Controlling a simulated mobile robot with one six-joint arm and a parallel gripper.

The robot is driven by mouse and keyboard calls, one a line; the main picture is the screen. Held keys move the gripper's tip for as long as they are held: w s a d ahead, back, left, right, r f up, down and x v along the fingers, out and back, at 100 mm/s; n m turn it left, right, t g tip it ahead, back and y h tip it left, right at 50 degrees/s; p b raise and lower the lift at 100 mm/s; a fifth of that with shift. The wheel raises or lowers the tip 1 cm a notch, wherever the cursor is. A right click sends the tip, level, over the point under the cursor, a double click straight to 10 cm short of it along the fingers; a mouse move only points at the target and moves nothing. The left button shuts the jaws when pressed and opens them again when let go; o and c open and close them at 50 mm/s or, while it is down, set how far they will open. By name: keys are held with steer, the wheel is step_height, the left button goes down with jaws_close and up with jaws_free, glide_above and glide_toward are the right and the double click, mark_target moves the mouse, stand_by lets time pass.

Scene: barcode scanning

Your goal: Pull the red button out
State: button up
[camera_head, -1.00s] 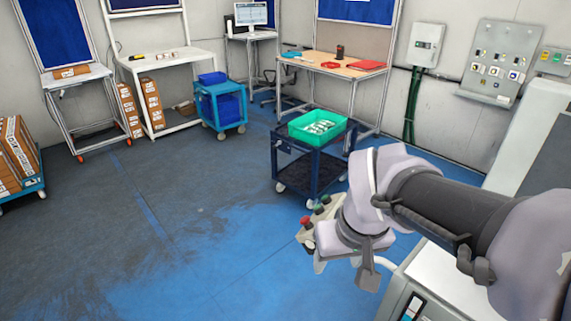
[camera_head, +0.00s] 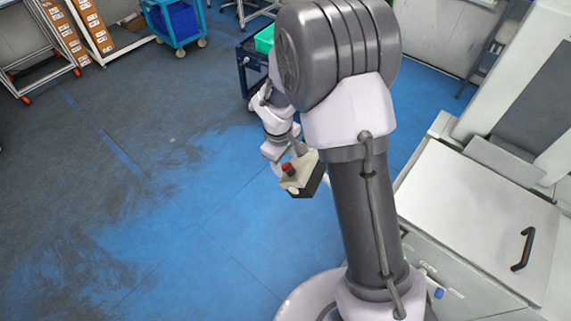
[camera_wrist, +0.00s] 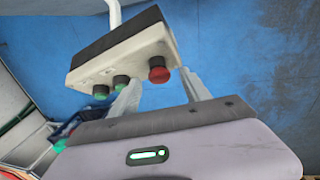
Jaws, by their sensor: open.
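The red button (camera_wrist: 158,70) sticks out from the pale front of a control box (camera_wrist: 120,58) with a dark back. It also shows in the head view (camera_head: 287,168), on the box's left side. Two green buttons (camera_wrist: 121,82) sit beside it on the same face. My gripper (camera_wrist: 160,79) is open, with one finger on each side of the red button in the wrist view. The fingers look apart from the button, but I cannot tell the exact gap in depth. In the head view my arm hides part of the fingers.
A light grey cabinet with a black handle (camera_head: 524,249) stands at the right. A dark cart with a green bin (camera_head: 264,40) is partly behind my arm. A blue trolley (camera_head: 176,22) stands farther back.

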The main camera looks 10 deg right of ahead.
steer(key=shift+w+d+f, duration=0.1)
steer(key=shift+w+f, duration=0.15)
steer(key=shift+f, duration=0.7)
jaws_close()
steer(key=shift+r, duration=0.1)
stand_by(0.6)
